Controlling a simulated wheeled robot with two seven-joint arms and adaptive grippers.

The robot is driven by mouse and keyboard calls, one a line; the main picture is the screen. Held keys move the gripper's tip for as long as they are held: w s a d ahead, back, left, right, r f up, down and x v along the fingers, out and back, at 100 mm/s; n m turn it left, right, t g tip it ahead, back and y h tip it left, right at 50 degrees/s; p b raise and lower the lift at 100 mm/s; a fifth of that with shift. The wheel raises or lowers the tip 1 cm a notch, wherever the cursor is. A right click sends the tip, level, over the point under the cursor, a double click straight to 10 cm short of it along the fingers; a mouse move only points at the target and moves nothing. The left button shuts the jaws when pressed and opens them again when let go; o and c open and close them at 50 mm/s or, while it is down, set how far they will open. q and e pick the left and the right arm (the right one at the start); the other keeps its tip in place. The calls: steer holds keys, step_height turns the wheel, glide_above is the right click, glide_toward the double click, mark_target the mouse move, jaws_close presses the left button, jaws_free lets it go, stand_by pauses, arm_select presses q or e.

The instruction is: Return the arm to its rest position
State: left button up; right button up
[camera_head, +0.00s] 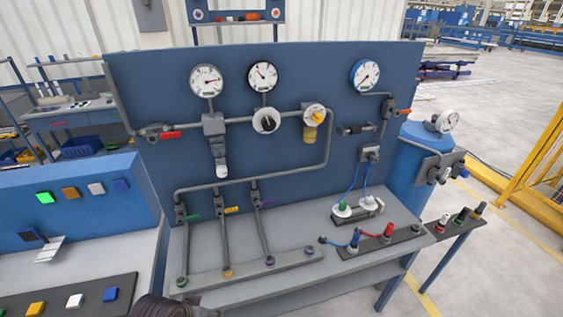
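A dark, ribbed part of one of my arms (165,306) shows at the bottom edge, left of centre, in front of the bench. It seems to be the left arm; its fingers are not clearly shown, and nothing held can be made out. My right gripper is out of view. The blue panel (300,165) stands upright behind the bench with grey pipes on it. Three slanting pipes, one of them in the middle (232,240), run down from short valves to a low rail on the bench.
A grey bench (240,293) carries the rail and a black strip with colored fittings (388,240). A blue button box (80,205) stands at left, with a dark button plate (70,299) below it. A blue tank (410,170) and yellow railing (535,175) are at right.

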arm_select(q)
steer(key=s+a+f+g+b, duration=0.1)
steer(key=s+f, duration=0.1)
steer(key=f, duration=1.6)
steer(key=s+a+f+g+b, duration=0.1)
steer(key=s+f, duration=0.1)
steer(key=f, duration=1.7)
steer(key=s+a+f+b, duration=0.1)
steer(key=s+a+f, duration=0.1)
steer(key=s+f, duration=0.8)
steer(key=s+a+f+g+y+b, duration=0.1)
steer(key=s+a+f, duration=0.1)
steer(key=s+f, duration=0.8)
steer(key=shift+s, duration=1.1)
